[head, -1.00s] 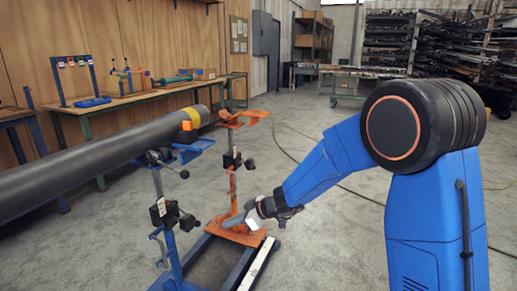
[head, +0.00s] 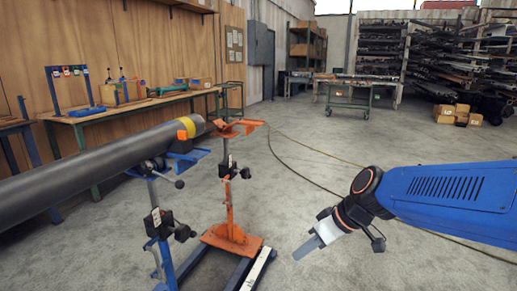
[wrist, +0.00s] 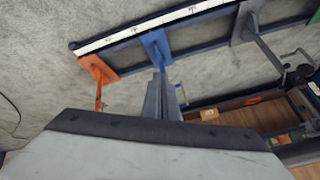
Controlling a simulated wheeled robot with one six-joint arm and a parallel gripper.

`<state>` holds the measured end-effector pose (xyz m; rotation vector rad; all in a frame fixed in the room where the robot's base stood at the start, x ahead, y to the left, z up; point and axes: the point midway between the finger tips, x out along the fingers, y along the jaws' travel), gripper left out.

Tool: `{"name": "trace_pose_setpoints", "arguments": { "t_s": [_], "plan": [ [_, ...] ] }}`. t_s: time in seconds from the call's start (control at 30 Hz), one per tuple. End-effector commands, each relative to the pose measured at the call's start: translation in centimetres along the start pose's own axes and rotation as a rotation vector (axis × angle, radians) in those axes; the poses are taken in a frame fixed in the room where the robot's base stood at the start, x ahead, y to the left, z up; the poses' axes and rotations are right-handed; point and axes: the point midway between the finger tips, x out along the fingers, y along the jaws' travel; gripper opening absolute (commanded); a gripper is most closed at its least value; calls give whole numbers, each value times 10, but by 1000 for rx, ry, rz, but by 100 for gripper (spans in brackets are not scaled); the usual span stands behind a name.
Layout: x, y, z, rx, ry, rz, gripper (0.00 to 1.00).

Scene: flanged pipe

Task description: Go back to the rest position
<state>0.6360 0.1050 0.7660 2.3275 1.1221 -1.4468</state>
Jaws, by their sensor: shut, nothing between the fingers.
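My gripper (head: 307,247) is in the lower right of the head view, pointing down and left, with its grey fingers together and empty. It is to the right of the orange stand, apart from it, over bare floor. In the wrist view the fingers (wrist: 162,97) reach up from the pale gripper body and are shut. The dark pipe (head: 90,165) with a yellow band near its end lies on the blue stand (head: 160,222) at the left. The orange stand (head: 230,205) is just beyond the pipe's end.
The stands are on a dark floor rail with a white strip (head: 258,270). A workbench (head: 125,108) with tools runs along the wooden wall. A green-legged cart (head: 348,95), pipe racks and cardboard boxes (head: 458,114) are at the back.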

Motion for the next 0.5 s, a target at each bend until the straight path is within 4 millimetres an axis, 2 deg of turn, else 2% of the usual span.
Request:
{"name": "trace_pose_setpoints", "arguments": {
  "t_s": [0.1, 0.5],
  "plan": [
    [-25, 2, 33, 84, -27, 76, 0],
    [-92, 16, 144, 411, -66, 386, 0]
  ]
}}
